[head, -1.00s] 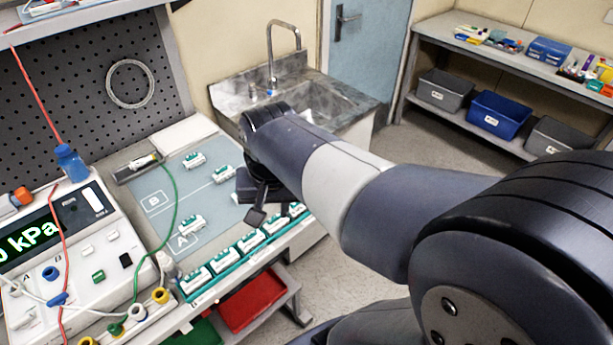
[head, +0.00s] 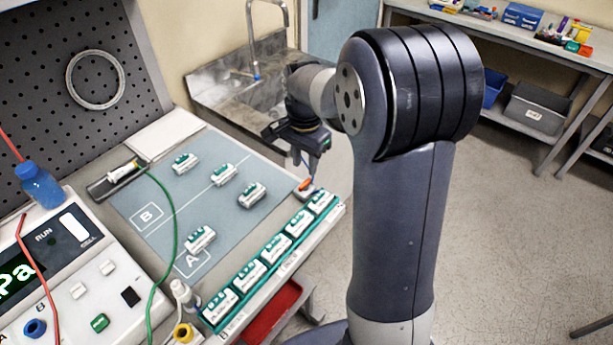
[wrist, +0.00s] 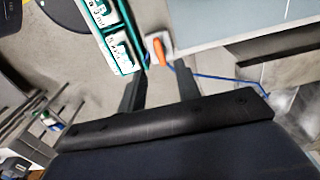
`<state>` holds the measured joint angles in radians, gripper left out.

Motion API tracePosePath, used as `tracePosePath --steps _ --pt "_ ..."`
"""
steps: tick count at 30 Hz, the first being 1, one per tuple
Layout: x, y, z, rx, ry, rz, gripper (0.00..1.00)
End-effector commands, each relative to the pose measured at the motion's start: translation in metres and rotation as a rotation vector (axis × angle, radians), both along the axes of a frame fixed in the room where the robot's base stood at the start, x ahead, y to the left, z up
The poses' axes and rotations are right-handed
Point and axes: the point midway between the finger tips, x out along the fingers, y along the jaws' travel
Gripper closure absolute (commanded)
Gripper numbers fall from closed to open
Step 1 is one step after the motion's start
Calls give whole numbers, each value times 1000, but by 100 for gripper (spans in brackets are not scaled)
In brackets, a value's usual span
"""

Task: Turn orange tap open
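The orange tap (head: 305,184) is a small orange lever on a pale base at the right front corner of the grey mat, by the far end of the teal rack. In the wrist view the orange tap (wrist: 160,48) lies just beyond the fingers, roughly between their lines. My gripper (wrist: 160,72) is open and empty, with a finger on either side of the gap. In the head view my gripper (head: 308,170) points down just above the tap. Whether a finger touches it I cannot tell.
A teal rack (head: 232,325) of white-and-green modules runs along the bench's front edge, close to the tap. More modules lie on the grey mat (head: 160,190). A thin blue tube (wrist: 215,78) passes by the tap. A sink (head: 262,92) stands behind.

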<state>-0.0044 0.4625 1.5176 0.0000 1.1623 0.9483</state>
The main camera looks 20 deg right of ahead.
Motion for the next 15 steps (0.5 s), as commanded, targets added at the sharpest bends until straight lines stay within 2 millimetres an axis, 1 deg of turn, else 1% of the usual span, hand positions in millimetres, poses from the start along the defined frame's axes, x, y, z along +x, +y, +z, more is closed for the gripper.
tracePosePath --steps 1,6,10,15 --pt "-1 0 -11 0 6 0 68" --pt "-1 0 -39 0 3 1 68" --pt "-1 0 -53 0 2 1 68" --pt "-1 0 -60 0 0 1 68"
